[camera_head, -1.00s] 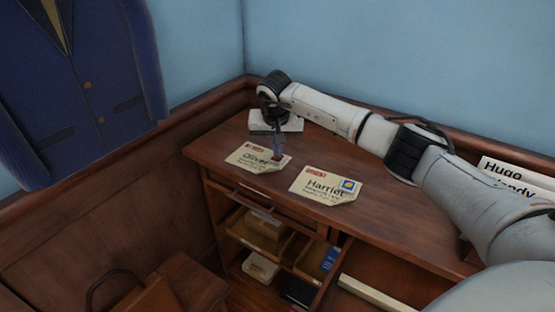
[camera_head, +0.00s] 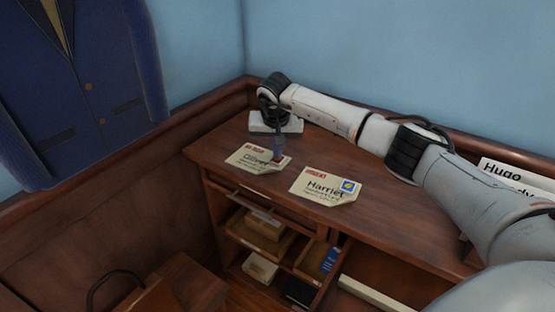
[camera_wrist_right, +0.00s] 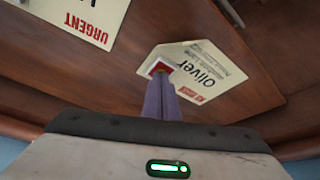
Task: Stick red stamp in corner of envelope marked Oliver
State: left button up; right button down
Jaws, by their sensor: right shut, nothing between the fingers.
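The envelope marked Oliver (camera_head: 250,161) lies flat on the wooden desk; it also shows in the right wrist view (camera_wrist_right: 215,85). A small red stamp with a pale border (camera_wrist_right: 161,66) lies at the envelope's corner, partly covered by my fingertips. My right gripper (camera_head: 277,157) points down at that corner, its purple fingers (camera_wrist_right: 160,80) shut together with nothing between them. The fingertips are at or just above the stamp; I cannot tell whether they touch it. My left gripper is not in view.
An envelope marked Harriet (camera_head: 322,187) with a blue and yellow stamp lies to the right. A sign reading Hugo (camera_head: 505,172) is at the right. Open compartments (camera_head: 262,225) are below the desktop.

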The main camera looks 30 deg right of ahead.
notch_tip(320, 180, up, 7)
jog(key=p, duration=0.5)
jog(key=shift+f, duration=0.15)
dwell(0.4)
